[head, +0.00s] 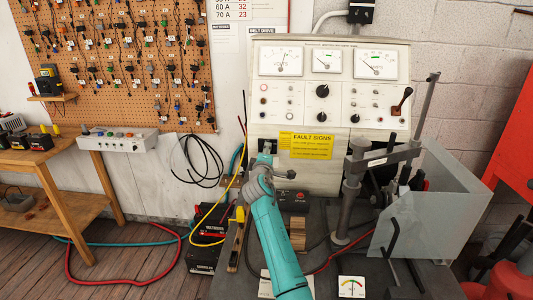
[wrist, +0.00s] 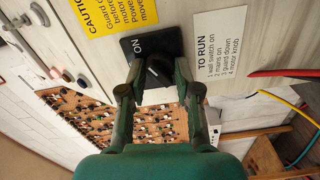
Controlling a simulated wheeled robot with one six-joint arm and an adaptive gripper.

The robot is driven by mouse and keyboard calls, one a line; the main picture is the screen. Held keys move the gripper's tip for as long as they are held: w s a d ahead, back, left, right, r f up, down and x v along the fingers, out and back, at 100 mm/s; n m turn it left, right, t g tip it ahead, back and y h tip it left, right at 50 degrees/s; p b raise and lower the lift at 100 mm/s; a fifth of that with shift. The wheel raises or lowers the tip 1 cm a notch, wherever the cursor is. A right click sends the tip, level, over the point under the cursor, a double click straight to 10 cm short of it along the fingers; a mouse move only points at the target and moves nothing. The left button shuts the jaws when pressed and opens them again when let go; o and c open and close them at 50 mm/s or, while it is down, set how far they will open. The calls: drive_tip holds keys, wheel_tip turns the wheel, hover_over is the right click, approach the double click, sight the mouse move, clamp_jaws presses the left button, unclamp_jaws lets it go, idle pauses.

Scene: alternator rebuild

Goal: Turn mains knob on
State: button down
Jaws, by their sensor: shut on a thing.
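The mains knob (wrist: 157,68) is a black rotary knob on a black square plate lettered ON, seen in the wrist view. A pale line on the knob shows, but the full knob position is hard to read. My gripper (wrist: 155,88) has its two green fingers around the knob, shut on it. In the head view my teal arm reaches up to the bench panel (head: 260,119), and my gripper (head: 266,151) is at its lower left, left of the yellow FAULT SIGNS label. There the arm and gripper hide the knob.
A yellow CAUTION label (wrist: 117,13) and a white TO RUN card (wrist: 220,42) flank the knob plate. In the head view, a clear guard (head: 430,215) and clamp post (head: 352,190) stand right of my arm. Cables and black batteries lie to its left.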

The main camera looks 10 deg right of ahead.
drive_tip(key=shift+f, duration=0.1)
drive_tip(key=c, duration=0.8)
unclamp_jaws()
drive_tip(key=v, duration=1.2)
